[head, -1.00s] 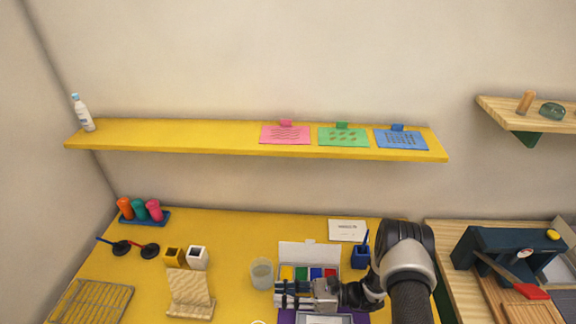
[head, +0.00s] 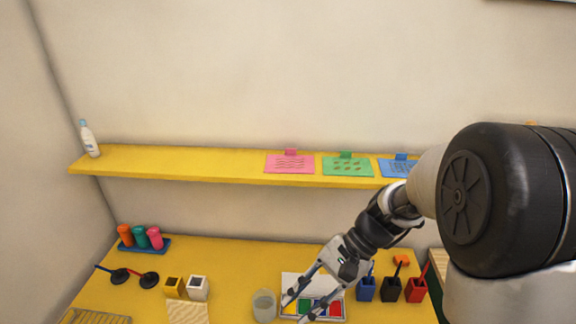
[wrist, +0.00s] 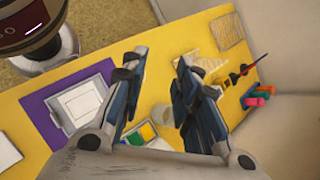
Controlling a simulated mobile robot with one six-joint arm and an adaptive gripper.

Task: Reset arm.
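My gripper (head: 297,308) is raised over the yellow table, in front of the ink set in the head view. Its two fingers also show in the wrist view (wrist: 160,60), spread apart with nothing between them. The ink set (head: 312,307), with yellow, green, blue and red pads, lies on the table partly behind the fingers. A clear cup (head: 264,306) stands just left of it. The wrist view shows a purple mat (wrist: 42,108) with a white tray (wrist: 80,98) on it, apart from the fingers.
Blue (head: 366,290), black (head: 391,291) and red (head: 416,291) holders stand right of the ink set. A yellow shelf (head: 200,169) with coloured cards and a white bottle (head: 89,140) runs along the wall. Stamps in a blue rack (head: 145,245) stand at the left.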

